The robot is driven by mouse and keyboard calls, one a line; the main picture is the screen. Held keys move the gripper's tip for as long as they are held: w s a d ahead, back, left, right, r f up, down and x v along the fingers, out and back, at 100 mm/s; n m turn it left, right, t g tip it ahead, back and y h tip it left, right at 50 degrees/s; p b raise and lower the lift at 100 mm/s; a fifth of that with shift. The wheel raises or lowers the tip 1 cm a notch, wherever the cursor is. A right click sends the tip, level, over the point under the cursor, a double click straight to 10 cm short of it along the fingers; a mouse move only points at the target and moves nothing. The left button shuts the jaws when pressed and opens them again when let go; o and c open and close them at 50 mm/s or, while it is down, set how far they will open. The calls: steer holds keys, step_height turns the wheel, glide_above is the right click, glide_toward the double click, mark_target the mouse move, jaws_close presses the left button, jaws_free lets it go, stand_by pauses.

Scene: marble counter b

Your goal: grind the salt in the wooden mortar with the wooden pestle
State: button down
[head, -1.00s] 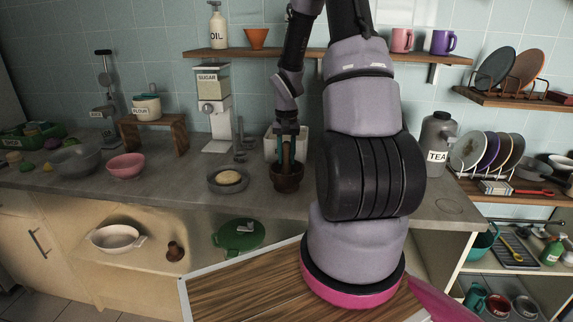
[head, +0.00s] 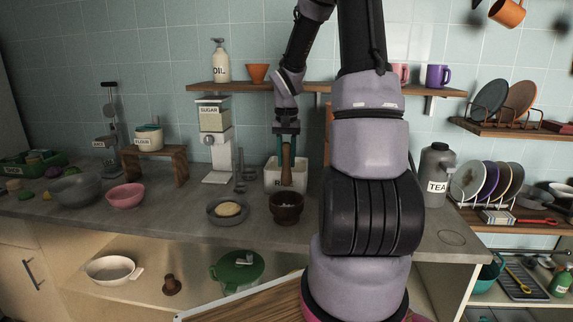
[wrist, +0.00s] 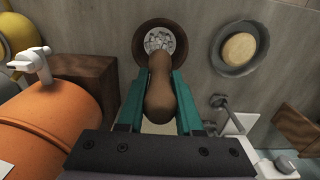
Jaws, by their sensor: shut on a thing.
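The dark brown wooden mortar (head: 286,211) stands on the counter below my gripper. In the wrist view the mortar (wrist: 140,48) shows pale, coarse salt chunks (wrist: 160,39) inside. My gripper (head: 287,133) points down and is shut on the brown wooden pestle (head: 287,165). The pestle hangs roughly upright with its lower end above the mortar's rim. In the wrist view the pestle (wrist: 161,92) sits between the teal fingers (wrist: 160,100), and its far end overlaps the near edge of the mortar's opening.
A grey dish with a round, pale, bread-like piece (head: 228,209) stands left of the mortar. A white bin (head: 271,176) is behind the pestle, with thin grey posts (head: 239,170) to its left. An orange container (wrist: 45,125) is close by in the wrist view. Counter in front of the mortar is clear.

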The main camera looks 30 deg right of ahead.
mark_target(286, 186)
steer(key=shift+f, duration=4.8)
steer(key=shift+f, duration=0.35)
steer(key=shift+s+a, duration=0.1)
steer(key=shift+s, duration=0.05)
